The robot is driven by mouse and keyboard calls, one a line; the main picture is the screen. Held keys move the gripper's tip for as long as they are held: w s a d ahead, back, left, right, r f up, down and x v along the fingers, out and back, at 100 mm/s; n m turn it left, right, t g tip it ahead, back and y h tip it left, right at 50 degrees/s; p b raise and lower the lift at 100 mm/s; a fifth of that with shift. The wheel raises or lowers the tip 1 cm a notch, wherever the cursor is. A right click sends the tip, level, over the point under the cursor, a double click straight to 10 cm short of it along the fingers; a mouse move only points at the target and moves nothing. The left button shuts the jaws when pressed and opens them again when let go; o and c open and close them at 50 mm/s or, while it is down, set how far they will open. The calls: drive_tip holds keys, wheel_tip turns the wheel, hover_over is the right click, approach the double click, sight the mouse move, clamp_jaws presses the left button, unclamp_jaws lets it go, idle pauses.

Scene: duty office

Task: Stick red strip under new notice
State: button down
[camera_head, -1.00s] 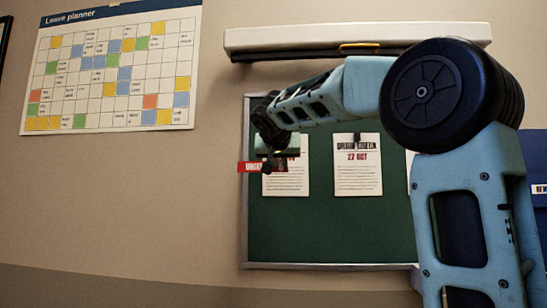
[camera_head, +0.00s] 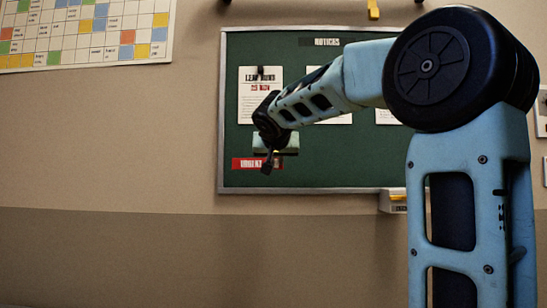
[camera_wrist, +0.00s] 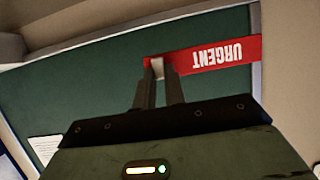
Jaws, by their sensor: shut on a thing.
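The red strip (camera_head: 243,164) with white "URGENT" lettering is in my gripper (camera_head: 268,166). In the wrist view the strip (camera_wrist: 228,52) sticks out to the right of the shut fingertips (camera_wrist: 158,69), its lettering upside down there. In the head view it lies level, below the left white notice (camera_head: 248,104) and in front of the lower left of the green board (camera_head: 340,165). A gap of bare board separates strip and notice. I cannot tell whether the strip touches the board. My gripper hides the strip's right part. My arm partly covers the notices to the right.
The board's metal frame (camera_head: 300,190) runs just below the strip, with a small tray (camera_head: 394,203) at its lower edge. A coloured leave planner (camera_head: 90,35) hangs at upper left. The wall (camera_head: 120,150) left of the board is clear.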

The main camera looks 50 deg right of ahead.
drive_tip(key=shift+w+d+r+p, duration=0.1)
drive_tip(key=shift+w+d+p, duration=0.25)
drive_tip(key=shift+d+p, duration=0.1)
drive_tip(key=w+d+p, duration=0.3)
drive_tip(key=d, duration=0.1)
drive_tip(key=shift+w, duration=0.25)
drive_tip(key=shift+w+d, duration=0.55)
drive_tip(key=shift+d, duration=0.1)
drive_tip(key=shift+w+d, duration=0.2)
idle(0.9)
drive_tip(key=c, duration=1.4)
unclamp_jaws()
drive_tip(key=shift+a, duration=0.1)
